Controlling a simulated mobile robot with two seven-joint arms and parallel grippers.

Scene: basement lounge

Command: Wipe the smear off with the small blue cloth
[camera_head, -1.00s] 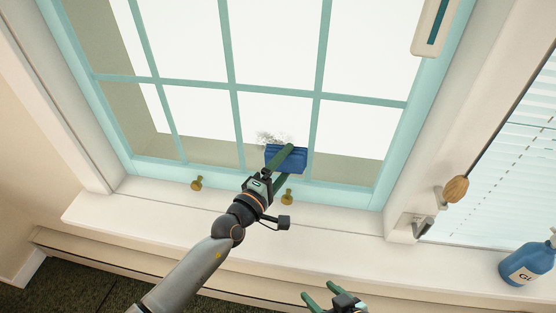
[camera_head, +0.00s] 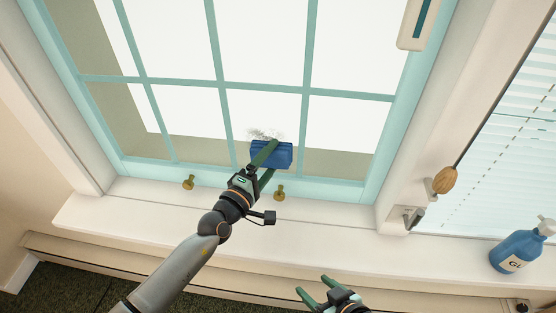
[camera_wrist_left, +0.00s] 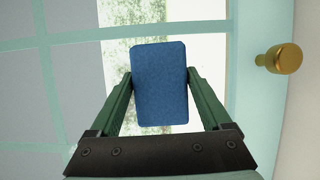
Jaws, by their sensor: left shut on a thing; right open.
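The small blue cloth (camera_head: 285,156) is a folded pad at the lower middle pane of the window. My left gripper (camera_head: 271,158) is shut on it. In the left wrist view the cloth (camera_wrist_left: 160,85) sits between the two green fingers. The smear (camera_head: 260,133) is a patch of grey specks on the pane, just above the cloth's top edge; whether it continues behind the cloth is hidden. I cannot tell whether the cloth touches the glass. My right gripper (camera_head: 316,292) is open and empty at the bottom, below the sill.
The window frame (camera_head: 140,170) is pale teal with crossing bars. Two brass knobs (camera_head: 188,182) stand along its bottom. The white sill (camera_head: 150,215) is mostly clear. A blue bottle (camera_head: 517,251) stands at the right, near a wooden-ended handle (camera_head: 444,180) and blinds (camera_head: 515,150).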

